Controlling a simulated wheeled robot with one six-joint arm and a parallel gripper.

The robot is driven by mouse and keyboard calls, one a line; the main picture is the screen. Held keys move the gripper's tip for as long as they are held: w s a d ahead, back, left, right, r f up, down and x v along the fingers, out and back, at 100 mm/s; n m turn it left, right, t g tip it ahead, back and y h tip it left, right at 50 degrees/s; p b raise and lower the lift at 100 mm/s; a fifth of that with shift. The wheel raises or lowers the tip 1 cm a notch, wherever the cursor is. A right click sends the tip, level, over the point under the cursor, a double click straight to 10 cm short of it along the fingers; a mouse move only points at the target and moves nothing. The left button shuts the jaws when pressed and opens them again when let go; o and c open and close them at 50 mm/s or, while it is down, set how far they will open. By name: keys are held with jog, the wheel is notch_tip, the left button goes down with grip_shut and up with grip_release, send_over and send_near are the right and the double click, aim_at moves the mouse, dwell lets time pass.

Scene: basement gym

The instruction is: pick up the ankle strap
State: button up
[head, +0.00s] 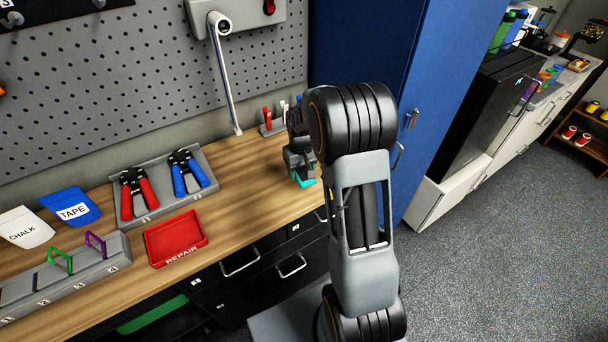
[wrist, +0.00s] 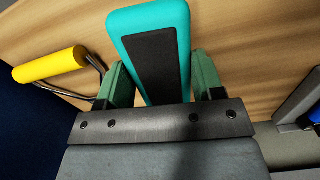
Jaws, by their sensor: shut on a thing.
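The ankle strap appears to be the teal block-like piece with a black panel (wrist: 152,55) between my gripper's fingers in the wrist view. A small teal part of it (head: 305,182) shows below my gripper in the head view, near the workbench's right end. My gripper (head: 299,165) points down over the bench and is shut on the strap. In the wrist view, the green fingers of my gripper (wrist: 162,80) stand on either side of it. The strap's near end is hidden by the gripper body. I cannot tell whether it touches the bench top.
A yellow cylinder with metal rods (wrist: 50,64) lies left in the wrist view. On the wooden bench (head: 245,195) stand a red REPAIR tray (head: 176,238), a grey tray with red-handled (head: 139,194) and blue-handled pliers (head: 188,173), and pouches. A blue cabinet (head: 365,45) stands right behind my arm.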

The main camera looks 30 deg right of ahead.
jog(key=a+r, duration=0.1)
jog(key=s+a+r, duration=0.1)
jog(key=s+r, duration=0.1)
jog(key=shift+a+r+b, duration=0.35)
jog(key=shift+a+r, duration=0.05)
jog(key=s+a+r+b, duration=0.2)
jog(key=s+a+r, duration=0.2)
jog(key=a, duration=0.3)
jog(key=shift+s+a+r, duration=0.25)
jog(key=shift+s, duration=0.5)
